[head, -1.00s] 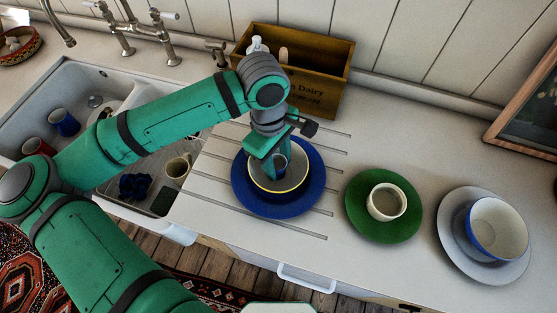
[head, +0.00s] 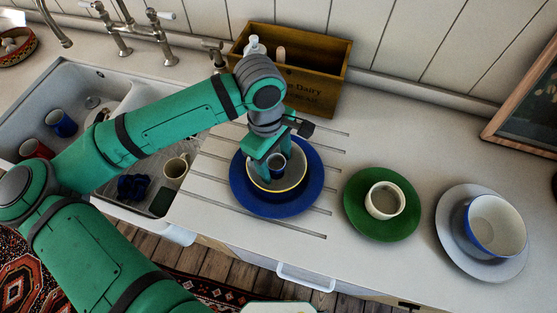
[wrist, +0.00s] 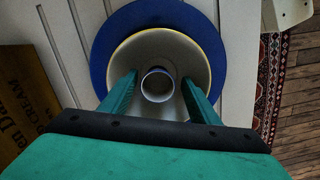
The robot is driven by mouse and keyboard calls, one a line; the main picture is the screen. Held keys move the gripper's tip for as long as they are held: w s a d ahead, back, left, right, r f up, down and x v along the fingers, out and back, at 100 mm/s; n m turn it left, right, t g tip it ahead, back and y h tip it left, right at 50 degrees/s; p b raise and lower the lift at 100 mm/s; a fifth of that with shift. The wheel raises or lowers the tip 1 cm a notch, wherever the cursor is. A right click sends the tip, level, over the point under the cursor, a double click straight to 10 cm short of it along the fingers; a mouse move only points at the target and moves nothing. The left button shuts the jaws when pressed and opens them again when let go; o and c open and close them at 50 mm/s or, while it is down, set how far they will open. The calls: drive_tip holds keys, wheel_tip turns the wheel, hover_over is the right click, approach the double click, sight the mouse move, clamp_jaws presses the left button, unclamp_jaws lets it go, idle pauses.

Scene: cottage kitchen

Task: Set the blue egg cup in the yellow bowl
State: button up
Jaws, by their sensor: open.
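The blue egg cup (head: 276,162) stands inside the yellow bowl (head: 290,190), which shows a yellow rim and a pale inside. In the wrist view the egg cup (wrist: 157,85) looks upright, its round mouth facing me, within the bowl (wrist: 190,48). The bowl sits on a blue plate (head: 245,200). My gripper (head: 270,158) points down into the bowl. In the wrist view its two fingers (wrist: 157,92) stand apart on either side of the egg cup, with gaps between them and it.
A green plate (head: 355,218) with a white cup (head: 372,200) stands to the right. Beyond it a grey plate (head: 455,245) holds a blue-and-white bowl (head: 497,228). A wooden crate (head: 320,85) stands behind. The sink (head: 85,90) with several mugs is at left.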

sight(272, 165)
wheel_tip(272, 165, up, 12)
drive_tip(key=shift+w+a+r, duration=0.25)
drive_tip(key=shift+w+a, duration=0.15)
drive_tip(key=shift+w, duration=0.05)
drive_tip(key=shift+w, duration=0.1)
idle(0.4)
